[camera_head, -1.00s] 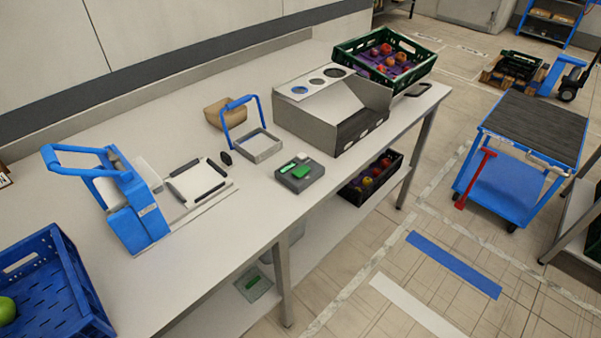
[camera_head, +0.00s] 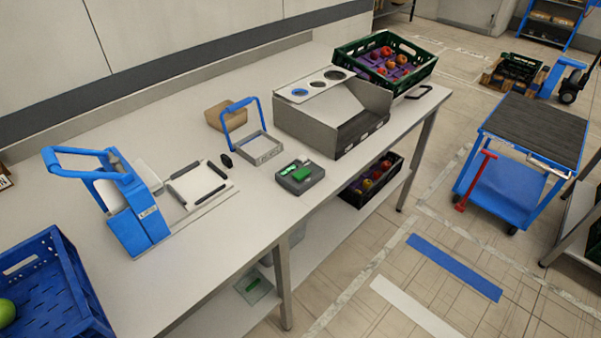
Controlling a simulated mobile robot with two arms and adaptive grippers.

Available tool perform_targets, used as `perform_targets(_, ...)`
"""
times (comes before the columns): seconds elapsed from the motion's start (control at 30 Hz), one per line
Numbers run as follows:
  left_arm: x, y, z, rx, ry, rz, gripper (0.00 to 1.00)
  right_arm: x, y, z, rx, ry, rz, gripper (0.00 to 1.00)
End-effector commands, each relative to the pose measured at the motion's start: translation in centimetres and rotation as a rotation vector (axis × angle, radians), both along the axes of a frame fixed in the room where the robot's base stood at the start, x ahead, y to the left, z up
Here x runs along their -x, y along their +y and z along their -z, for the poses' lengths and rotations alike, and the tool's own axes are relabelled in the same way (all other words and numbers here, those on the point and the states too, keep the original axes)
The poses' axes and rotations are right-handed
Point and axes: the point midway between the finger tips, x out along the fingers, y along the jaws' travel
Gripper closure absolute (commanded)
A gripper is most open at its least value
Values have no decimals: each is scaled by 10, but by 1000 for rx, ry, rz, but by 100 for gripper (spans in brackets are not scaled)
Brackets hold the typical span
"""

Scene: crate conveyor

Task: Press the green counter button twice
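The counter is a small dark grey box (camera_head: 300,177) near the front edge of the white workbench, in the middle of the head view. The green button (camera_head: 302,174) is on its top, towards the front right. A small green display (camera_head: 288,168) sits beside the button at the back left, too small to read. Nothing touches the box. Neither of my grippers shows in the head view.
On the workbench (camera_head: 225,240) are a blue-handled press (camera_head: 133,215), a blue-handled frame (camera_head: 262,148), a grey sizing box (camera_head: 310,130), a green fruit crate (camera_head: 345,56) and a blue crate (camera_head: 85,290). A blue cart (camera_head: 500,190) stands right. The bench beside the counter is clear.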

Motion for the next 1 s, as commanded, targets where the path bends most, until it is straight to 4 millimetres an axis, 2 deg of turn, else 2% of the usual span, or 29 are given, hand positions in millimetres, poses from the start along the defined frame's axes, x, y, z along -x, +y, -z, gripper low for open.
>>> perform_targets(0.03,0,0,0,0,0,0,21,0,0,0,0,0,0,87)
perform_targets(0.13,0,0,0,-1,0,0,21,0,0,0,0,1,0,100)
perform_targets(1.0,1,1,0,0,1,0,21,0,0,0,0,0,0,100)
